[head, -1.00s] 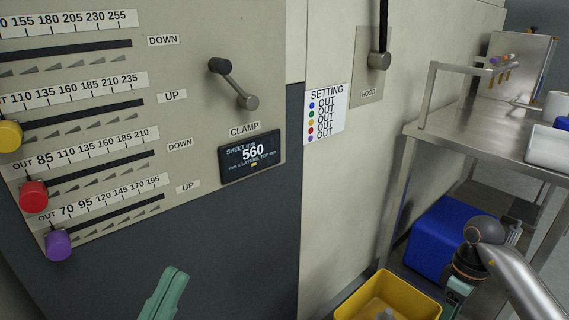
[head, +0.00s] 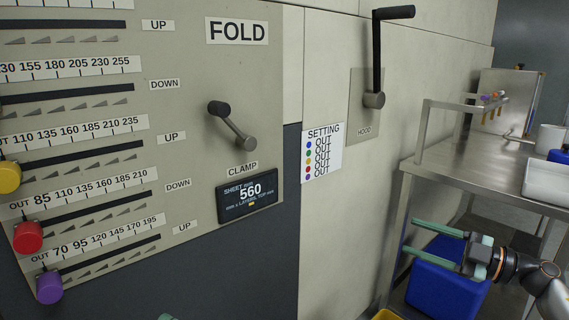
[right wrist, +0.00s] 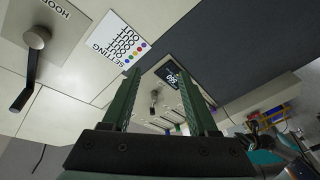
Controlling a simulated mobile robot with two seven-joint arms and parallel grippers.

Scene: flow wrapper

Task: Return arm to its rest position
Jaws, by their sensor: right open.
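My right gripper (head: 411,237) is at the lower right of the head view, in front of the steel table and above a blue bin. Its two green fingers point left toward the machine and are apart, with nothing between them. In the right wrist view the same gripper (right wrist: 160,90) shows both fingers spread and empty, with the machine front upside down beyond. Of my left gripper only a small green tip (head: 168,317) shows at the bottom edge of the head view; the rest is out of frame.
The machine panel carries a clamp crank (head: 232,127), a hood lever (head: 378,60), a display (head: 247,199) and coloured slider knobs, including a red one (head: 28,237). The steel table (head: 490,165) stands right, with the blue bin (head: 440,285) below it. A yellow bin (head: 388,315) shows at the bottom edge.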

